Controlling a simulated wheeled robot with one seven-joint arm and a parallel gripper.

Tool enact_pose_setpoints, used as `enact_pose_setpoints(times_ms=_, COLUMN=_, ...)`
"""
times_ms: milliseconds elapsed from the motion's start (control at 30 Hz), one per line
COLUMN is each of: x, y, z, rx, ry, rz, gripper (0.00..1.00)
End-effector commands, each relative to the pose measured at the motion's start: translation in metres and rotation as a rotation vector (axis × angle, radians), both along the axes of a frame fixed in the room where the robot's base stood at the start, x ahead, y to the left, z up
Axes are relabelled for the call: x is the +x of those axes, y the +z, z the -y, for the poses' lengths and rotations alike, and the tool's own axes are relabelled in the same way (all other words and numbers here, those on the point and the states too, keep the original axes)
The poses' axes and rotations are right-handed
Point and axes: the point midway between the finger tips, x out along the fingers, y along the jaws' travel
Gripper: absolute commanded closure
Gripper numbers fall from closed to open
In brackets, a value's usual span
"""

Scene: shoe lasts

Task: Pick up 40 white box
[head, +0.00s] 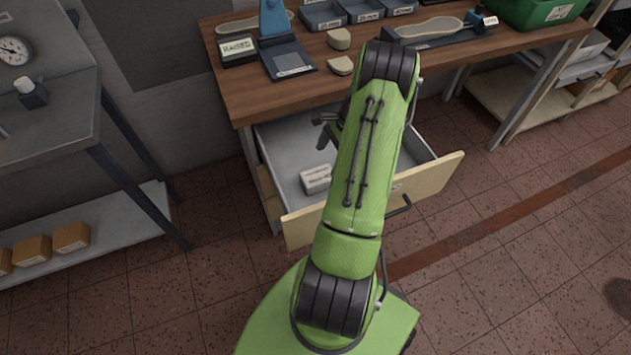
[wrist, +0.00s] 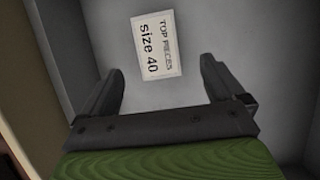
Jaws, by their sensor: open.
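The white box (head: 316,179) lies in an open drawer, on its grey floor, left of my arm in the head view. In the wrist view the white box (wrist: 153,45) shows a label reading "TOP PIECES size 40". My gripper (wrist: 155,80) is open and empty, its two dark fingers spread to either side below the box in the picture. The box lies beyond the fingertips, apart from them. In the head view my gripper (head: 325,122) shows partly beside my green arm, over the drawer; the arm hides the rest of it and part of the drawer.
The pulled-out drawer (head: 425,183) has a pale wooden front and hangs under a wooden workbench (head: 235,85). The bench holds a "RAISED" sign (head: 237,48), small trays, beige pieces and a green crate (head: 540,12). A grey shelf unit (head: 60,110) stands at left.

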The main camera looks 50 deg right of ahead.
Motion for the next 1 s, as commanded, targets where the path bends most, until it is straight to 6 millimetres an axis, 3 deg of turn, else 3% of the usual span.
enact_pose_setpoints(times_ms=33, x=0.002, y=-0.014, z=-0.005, rx=0.002, ry=0.002, rz=-0.002, gripper=0.04)
enact_pose_setpoints(times_ms=100, x=0.005, y=-0.025, z=-0.009, rx=0.001, ry=0.003, rz=0.0, gripper=0.04)
enact_pose_setpoints(times_ms=233, x=0.007, y=-0.037, z=-0.014, rx=0.0, ry=0.003, rz=0.0, gripper=0.04)
enact_pose_setpoints(times_ms=500, x=0.014, y=-0.078, z=-0.032, rx=-0.001, ry=0.003, rz=0.0, gripper=0.04)
enact_pose_setpoints(times_ms=1000, x=0.015, y=-0.081, z=-0.033, rx=-0.002, ry=0.002, rz=0.001, gripper=0.04)
